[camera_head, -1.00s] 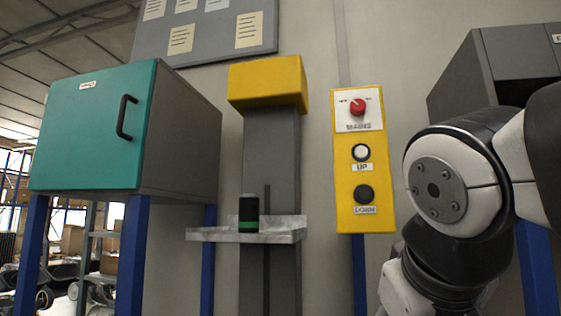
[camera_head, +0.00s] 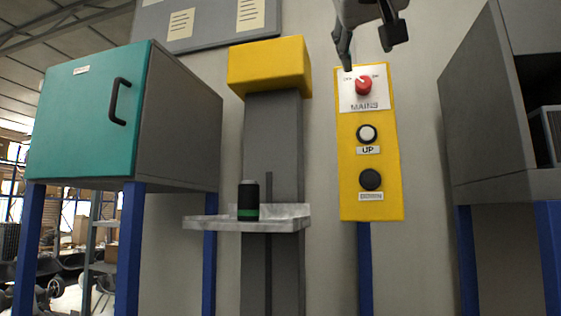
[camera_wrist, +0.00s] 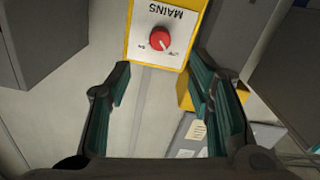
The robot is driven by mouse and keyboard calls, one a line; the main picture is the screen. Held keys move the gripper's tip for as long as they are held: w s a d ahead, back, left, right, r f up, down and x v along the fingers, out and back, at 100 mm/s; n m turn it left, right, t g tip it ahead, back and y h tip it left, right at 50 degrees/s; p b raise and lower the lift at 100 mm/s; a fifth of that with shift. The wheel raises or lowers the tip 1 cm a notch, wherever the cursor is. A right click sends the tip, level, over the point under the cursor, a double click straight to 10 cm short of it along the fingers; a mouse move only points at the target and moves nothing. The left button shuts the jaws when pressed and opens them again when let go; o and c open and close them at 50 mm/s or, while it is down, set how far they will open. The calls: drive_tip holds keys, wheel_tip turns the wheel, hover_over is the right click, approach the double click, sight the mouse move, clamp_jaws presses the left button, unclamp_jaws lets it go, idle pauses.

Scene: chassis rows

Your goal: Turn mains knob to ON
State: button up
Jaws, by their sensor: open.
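The red mains knob (camera_head: 364,85) sits on a white plate marked MAINS at the top of the yellow control panel (camera_head: 350,185). Its pointer appears turned to the upper left in the head view, toward the left label, which looks like OFF. My gripper (camera_head: 369,57) is open and empty, just above the panel's top in the head view. In the wrist view the knob (camera_wrist: 160,38) shows upside down, beyond the fingertips and between their lines. My gripper's fingers (camera_wrist: 162,72) are spread wide there, apart from the knob.
Below the knob are a white UP button (camera_head: 367,133) and a black DOWN button (camera_head: 371,179). A yellow-topped column (camera_head: 270,68) with a shelf holding a dark can (camera_head: 248,200) stands left. A teal-doored cabinet (camera_head: 85,115) is farther left; a grey open box (camera_head: 490,110) is right.

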sight(363, 81)
drive_tip(key=p+x, duration=0.1)
drive_tip(key=x, duration=1)
drive_tip(key=shift+p, duration=0.35)
drive_tip(key=shift+s, duration=0.1)
clamp_jaws()
